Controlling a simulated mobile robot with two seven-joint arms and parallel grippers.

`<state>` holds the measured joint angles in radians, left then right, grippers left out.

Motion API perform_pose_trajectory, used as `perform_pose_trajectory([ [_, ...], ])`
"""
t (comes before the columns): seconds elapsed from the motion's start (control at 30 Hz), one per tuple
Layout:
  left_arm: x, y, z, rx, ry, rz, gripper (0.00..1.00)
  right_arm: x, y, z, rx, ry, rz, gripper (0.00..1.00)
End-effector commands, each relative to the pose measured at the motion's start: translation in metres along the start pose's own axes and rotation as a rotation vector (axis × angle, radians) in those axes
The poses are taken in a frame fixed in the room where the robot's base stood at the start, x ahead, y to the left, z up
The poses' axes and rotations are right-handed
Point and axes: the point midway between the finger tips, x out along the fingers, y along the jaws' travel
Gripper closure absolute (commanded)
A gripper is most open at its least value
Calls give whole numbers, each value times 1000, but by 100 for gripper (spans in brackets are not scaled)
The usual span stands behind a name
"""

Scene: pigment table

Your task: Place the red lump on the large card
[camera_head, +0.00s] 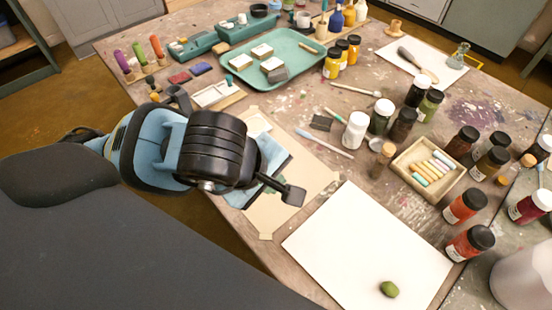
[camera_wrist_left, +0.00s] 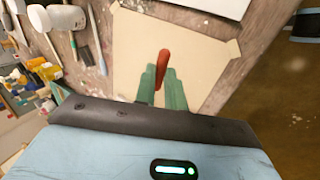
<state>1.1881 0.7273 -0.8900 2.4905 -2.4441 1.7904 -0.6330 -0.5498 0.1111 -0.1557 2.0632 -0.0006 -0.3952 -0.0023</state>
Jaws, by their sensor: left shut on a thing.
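The red lump (camera_wrist_left: 163,62) is an elongated red piece in the left wrist view. My left gripper (camera_wrist_left: 162,80) is shut on it between its two green fingers, above a taped cream sheet. In the head view my left wrist hides the lump and the fingertips. The large card (camera_head: 350,240) is a white sheet at the front right of the table, right of my left arm. A green lump (camera_head: 389,289) lies near its front edge. The card's edge also shows at the top of the left wrist view (camera_wrist_left: 215,6). My right gripper is not in view.
The cream sheet (camera_head: 310,180) lies left of the card. A tray of chalks (camera_head: 405,165) and several dark-lidded jars (camera_head: 468,206) stand behind and right of the card. A white-lidded bottle (camera_head: 355,130) stands behind it. The card's middle is clear.

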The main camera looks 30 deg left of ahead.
Motion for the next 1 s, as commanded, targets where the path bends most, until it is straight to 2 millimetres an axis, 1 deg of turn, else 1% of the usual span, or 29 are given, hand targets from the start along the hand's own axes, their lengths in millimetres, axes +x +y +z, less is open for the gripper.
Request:
perform_pose_trajectory([
  [0.03,8,2,-6,-2,0,0,95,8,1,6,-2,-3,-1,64],
  [0.07,9,4,-8,-3,0,0,95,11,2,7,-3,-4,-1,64],
  [0.13,11,14,-21,-6,4,-4,95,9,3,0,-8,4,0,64],
  [0.2,15,24,-33,-6,4,-1,95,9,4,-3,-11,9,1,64],
  [0.33,25,39,-52,-4,3,0,95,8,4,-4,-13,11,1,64],
  [0.43,31,46,-61,-2,1,0,95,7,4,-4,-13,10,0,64],
  [0.6,34,51,-67,0,-1,2,95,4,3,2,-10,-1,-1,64],
  [0.77,37,49,-67,0,-1,0,95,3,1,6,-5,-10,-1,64],
  [1.0,62,35,-66,0,-2,-3,95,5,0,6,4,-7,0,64],
])
